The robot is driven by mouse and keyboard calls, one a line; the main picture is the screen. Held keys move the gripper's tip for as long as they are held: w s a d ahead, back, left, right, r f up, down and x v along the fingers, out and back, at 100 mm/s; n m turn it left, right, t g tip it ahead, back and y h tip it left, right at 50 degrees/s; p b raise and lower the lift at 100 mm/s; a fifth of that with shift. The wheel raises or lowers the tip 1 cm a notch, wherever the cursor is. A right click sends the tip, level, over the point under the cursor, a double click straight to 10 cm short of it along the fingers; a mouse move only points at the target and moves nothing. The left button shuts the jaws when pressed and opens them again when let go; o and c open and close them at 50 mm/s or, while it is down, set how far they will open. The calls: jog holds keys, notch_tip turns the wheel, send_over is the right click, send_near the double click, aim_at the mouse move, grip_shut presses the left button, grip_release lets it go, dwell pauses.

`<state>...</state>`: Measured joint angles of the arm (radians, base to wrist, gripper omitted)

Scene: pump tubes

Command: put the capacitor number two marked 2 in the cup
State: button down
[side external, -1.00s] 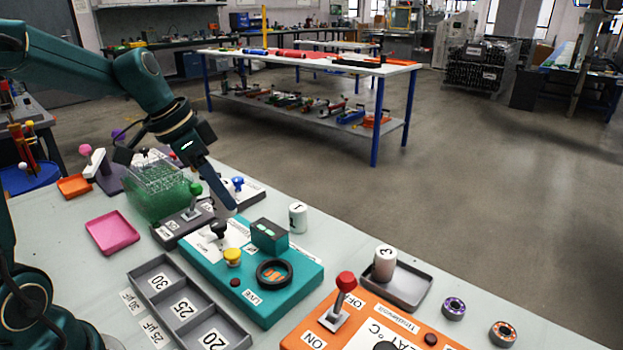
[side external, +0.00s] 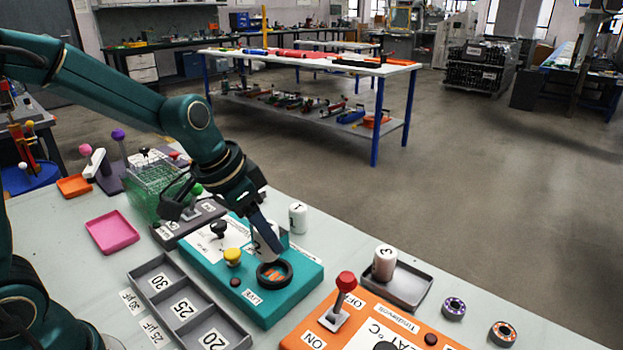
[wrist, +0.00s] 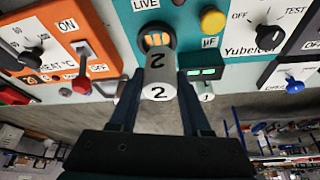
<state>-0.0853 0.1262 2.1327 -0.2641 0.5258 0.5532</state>
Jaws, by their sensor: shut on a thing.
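The capacitor marked 2 (side external: 264,246) is a white-grey cylinder, roughly upright and a little tilted. My gripper (side external: 266,238) is shut on it, and in the wrist view a finger of my gripper (wrist: 160,82) lies on each side of the capacitor (wrist: 160,90). The cup (side external: 273,275) is a black ring with orange marks inside, on the teal meter box (side external: 215,275). In the wrist view the capacitor's far end is right at the cup (wrist: 156,38). I cannot tell whether its end is inside the rim or just above it.
A dark green display block (wrist: 203,74) stands close beside the cup. A yellow button (side external: 232,256) and black knob (side external: 218,229) are near. Capacitor 1 (side external: 298,218) stands behind the box; capacitor 3 (side external: 385,262) stands in a grey tray (side external: 410,285). An orange box with a red-topped lever (side external: 345,282) is to the right.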

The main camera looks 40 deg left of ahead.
aim_at(272, 255)
jog(key=shift+w+d+f, duration=0.2)
jog(key=shift+d+f, duration=0.2)
jog(key=shift+d, duration=0.05)
jog(key=shift+f, duration=1.85)
jog(key=shift+f, duration=0.1)
jog(key=shift+c, duration=1.8)
grip_release()
